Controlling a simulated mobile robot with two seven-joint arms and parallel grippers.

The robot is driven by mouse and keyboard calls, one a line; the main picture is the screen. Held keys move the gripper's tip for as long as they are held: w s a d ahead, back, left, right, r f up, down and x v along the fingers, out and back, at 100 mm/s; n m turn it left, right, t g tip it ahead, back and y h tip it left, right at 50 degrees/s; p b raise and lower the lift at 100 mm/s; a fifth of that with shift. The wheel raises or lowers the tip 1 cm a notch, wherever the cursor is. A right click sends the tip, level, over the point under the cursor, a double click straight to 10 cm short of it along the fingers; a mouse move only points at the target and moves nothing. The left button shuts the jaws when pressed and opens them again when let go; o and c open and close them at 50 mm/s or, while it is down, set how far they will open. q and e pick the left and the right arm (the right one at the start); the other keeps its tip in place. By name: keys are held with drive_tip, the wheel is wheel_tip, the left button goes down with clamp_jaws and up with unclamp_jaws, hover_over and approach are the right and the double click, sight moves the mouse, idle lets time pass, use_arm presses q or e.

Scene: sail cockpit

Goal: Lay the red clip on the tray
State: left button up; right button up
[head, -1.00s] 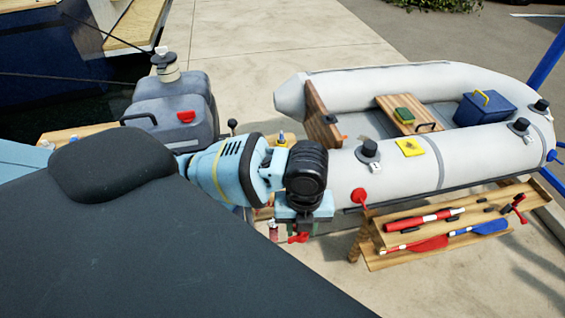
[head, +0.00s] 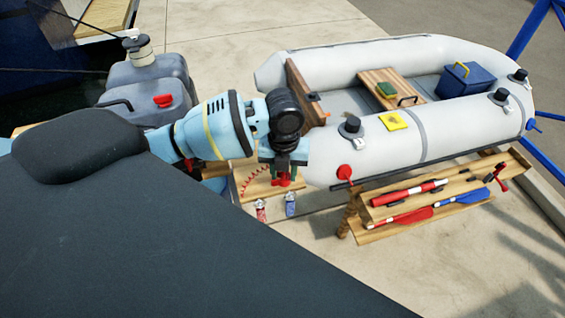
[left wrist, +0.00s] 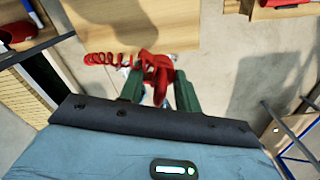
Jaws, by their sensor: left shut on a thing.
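My left gripper (head: 283,182) is shut on the red clip (left wrist: 158,72), which sits between its green fingers in the left wrist view. A red coiled cord (left wrist: 108,58) trails from the clip to the left. In the head view the clip is a small red patch under the gripper, partly hidden by it. A light wooden board (left wrist: 130,25) lies just beyond the fingers; it also shows around the gripper in the head view (head: 257,189). I cannot tell for sure whether this board is the tray, or whether the clip touches it. My right gripper is not in view.
A grey inflatable boat (head: 380,140) lies just behind and right of the gripper. A wooden rack (head: 390,228) with a red flare-like tube and paddles stands at right. A grey fuel tank (head: 150,100) stands at left.

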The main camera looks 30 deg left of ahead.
use_arm(q)
drive_tip(key=w+a, duration=0.2)
drive_tip(key=w, duration=0.1)
drive_tip(key=shift+w+a+f, duration=0.2)
drive_tip(key=shift+w+a, duration=0.3)
drive_tip(key=shift+w, duration=0.05)
wheel_tip(320, 180, down, 4)
drive_tip(key=shift+w+a+r, duration=0.1)
drive_tip(key=shift+r, duration=0.1)
drive_tip(key=shift+f, duration=0.15)
drive_tip(key=o, duration=1)
drive_tip(key=shift+c, duration=0.2)
